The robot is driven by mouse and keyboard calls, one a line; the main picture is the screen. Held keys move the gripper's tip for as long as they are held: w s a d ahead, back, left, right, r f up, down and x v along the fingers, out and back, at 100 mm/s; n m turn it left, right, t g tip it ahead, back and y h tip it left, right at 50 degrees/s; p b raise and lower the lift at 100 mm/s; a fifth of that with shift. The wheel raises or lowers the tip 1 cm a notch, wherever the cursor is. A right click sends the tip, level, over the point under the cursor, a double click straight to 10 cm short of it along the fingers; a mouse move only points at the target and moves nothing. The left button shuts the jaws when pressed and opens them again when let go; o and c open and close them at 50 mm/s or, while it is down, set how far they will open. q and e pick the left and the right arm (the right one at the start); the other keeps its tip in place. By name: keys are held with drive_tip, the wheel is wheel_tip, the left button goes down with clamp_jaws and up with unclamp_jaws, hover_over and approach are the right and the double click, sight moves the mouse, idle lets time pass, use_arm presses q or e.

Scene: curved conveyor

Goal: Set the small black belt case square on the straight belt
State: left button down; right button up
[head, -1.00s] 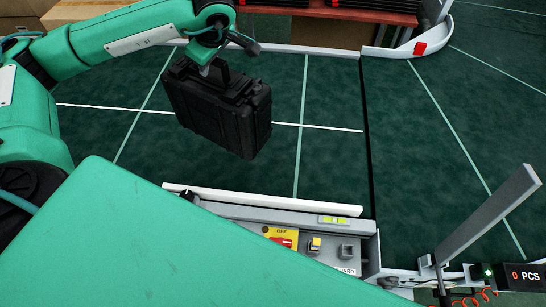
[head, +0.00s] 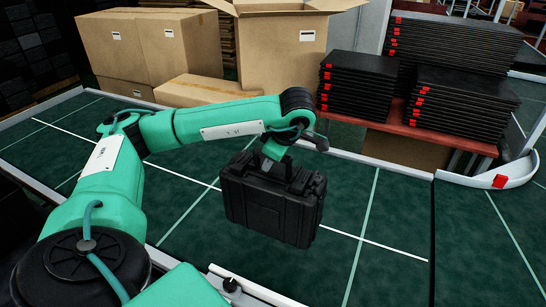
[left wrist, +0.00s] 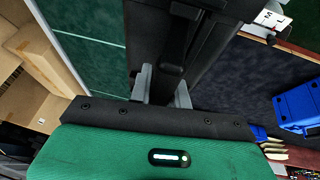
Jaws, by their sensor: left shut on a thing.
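The small black case (head: 270,207) hangs upright by its top handle from my left gripper (head: 284,164). In the left wrist view, the gripper's two grey fingers (left wrist: 163,88) close around the handle of the case (left wrist: 205,45). The case is above the straight green belt (head: 200,230), and its broad face is turned at an angle to the belt's lines. The head view does not show clearly whether the case's bottom touches the belt. My right gripper is not in view.
Stacks of black trays with red tabs (head: 355,90) sit on a red table (head: 440,130). A raised rail (head: 390,168) runs along the belt's far edge. The curved section (head: 480,240) at right is clear.

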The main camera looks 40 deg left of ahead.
use_arm(q)
wheel_tip(320, 180, down, 16)
drive_tip(key=p, duration=0.4)
idle(0.3)
drive_tip(key=c, duration=1.7)
unclamp_jaws()
drive_tip(key=shift+f, duration=0.25)
drive_tip(key=shift+c, duration=0.2)
drive_tip(key=o, duration=0.4)
drive_tip(key=shift+s+r, duration=0.1)
drive_tip(key=shift+o, duration=0.2)
drive_tip(key=shift+r, duration=0.1)
